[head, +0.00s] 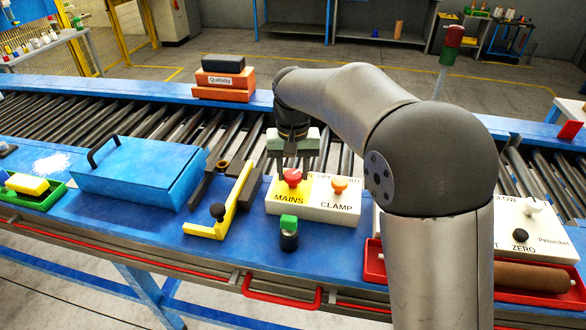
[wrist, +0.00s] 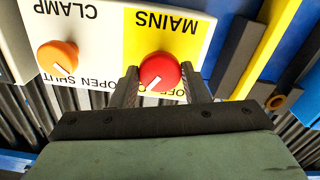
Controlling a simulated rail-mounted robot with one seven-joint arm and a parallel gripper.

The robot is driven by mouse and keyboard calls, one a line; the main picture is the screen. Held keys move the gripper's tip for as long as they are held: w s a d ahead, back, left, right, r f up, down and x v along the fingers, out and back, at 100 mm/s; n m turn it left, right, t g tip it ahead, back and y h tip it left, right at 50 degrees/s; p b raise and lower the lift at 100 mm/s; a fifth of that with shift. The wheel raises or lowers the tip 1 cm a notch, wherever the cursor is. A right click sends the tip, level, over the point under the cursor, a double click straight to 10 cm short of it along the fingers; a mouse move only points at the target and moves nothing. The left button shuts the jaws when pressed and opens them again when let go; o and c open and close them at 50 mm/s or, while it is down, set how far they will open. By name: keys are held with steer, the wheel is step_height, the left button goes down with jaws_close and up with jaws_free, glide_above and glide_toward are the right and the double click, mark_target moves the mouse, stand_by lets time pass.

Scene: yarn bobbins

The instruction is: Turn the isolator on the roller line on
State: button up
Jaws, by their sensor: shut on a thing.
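The isolator is a red knob (wrist: 160,73) on the yellow MAINS half of a control panel (head: 318,212); the knob also shows in the head view (head: 292,177). It has a white pointer mark, and the OFF lettering beside it is partly covered by my fingers. My gripper (wrist: 160,88) is shut on the red knob, one finger on each side. An orange knob (head: 339,185) sits on the white CLAMP half, labelled OPEN and SHUT; it also shows in the wrist view (wrist: 58,57).
A yellow angled bracket with a black knob (head: 217,212) stands left of the panel, and a blue lidded box (head: 140,172) beyond it. A green-capped button (head: 289,232) stands in front. A red tray (head: 373,268) lies at right. Rollers run behind.

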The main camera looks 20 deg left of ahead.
mark_target(293, 174)
steer(key=shift+r+m, duration=0.1)
steer(key=shift+m, duration=1.4)
steer(key=o, duration=1)
step_height(293, 174, up, 17)
steer(key=shift+r, duration=0.2)
